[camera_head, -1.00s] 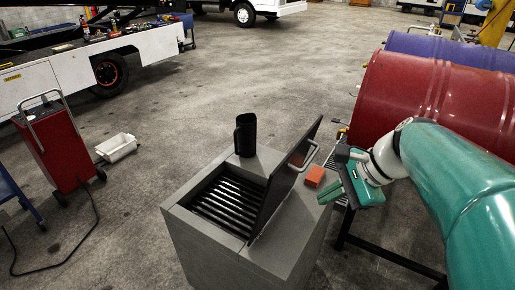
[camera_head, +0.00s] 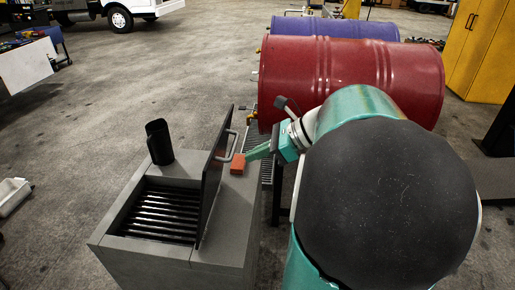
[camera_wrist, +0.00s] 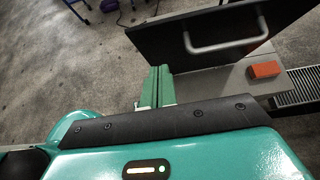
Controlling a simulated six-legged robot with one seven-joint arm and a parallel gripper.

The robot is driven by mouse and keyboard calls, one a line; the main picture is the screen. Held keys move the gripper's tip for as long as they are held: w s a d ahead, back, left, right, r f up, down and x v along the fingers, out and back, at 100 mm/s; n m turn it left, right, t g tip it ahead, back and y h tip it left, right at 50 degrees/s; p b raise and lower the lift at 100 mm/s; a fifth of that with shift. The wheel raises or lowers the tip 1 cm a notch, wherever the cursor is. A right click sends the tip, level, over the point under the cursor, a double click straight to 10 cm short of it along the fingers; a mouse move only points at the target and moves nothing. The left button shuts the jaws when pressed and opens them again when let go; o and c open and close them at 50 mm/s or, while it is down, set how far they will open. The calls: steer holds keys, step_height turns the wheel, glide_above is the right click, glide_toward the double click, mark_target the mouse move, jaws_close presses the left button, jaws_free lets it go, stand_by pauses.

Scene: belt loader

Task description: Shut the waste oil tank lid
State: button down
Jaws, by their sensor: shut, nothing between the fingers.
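The waste oil tank (camera_head: 225,250) is a grey box with a dark slatted grate (camera_head: 160,212) in its open top. Its dark lid (camera_head: 211,190) stands up steeply on the right side of the opening. A grey handle (camera_head: 228,147) is on the lid's right face; it also shows in the wrist view (camera_wrist: 226,44). My gripper (camera_head: 250,156) is shut and empty, to the right of the lid near the handle, apart from it in the head view. In the wrist view its green fingers (camera_wrist: 156,86) are together, left of and below the handle.
An orange block (camera_head: 238,164) lies on the tank's top right of the lid. A black cup-like container (camera_head: 159,142) stands at the back of the tank. Red (camera_head: 355,80) and blue (camera_head: 330,30) drums lie on a rack to the right. Floor at left is mostly clear.

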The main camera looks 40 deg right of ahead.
mark_target(211, 163)
steer(key=shift+w+a+f, duration=0.35)
steer(key=shift+w+a, duration=0.55)
steer(key=shift+w, duration=0.1)
steer(key=shift+w+a+f, duration=0.3)
steer(key=shift+w+a, duration=0.6)
steer(key=shift+w, duration=0.1)
steer(key=shift+w+a+f, duration=0.35)
steer(key=shift+w+a, duration=0.55)
steer(key=shift+w, duration=0.1)
steer(key=shift+w, duration=0.1)
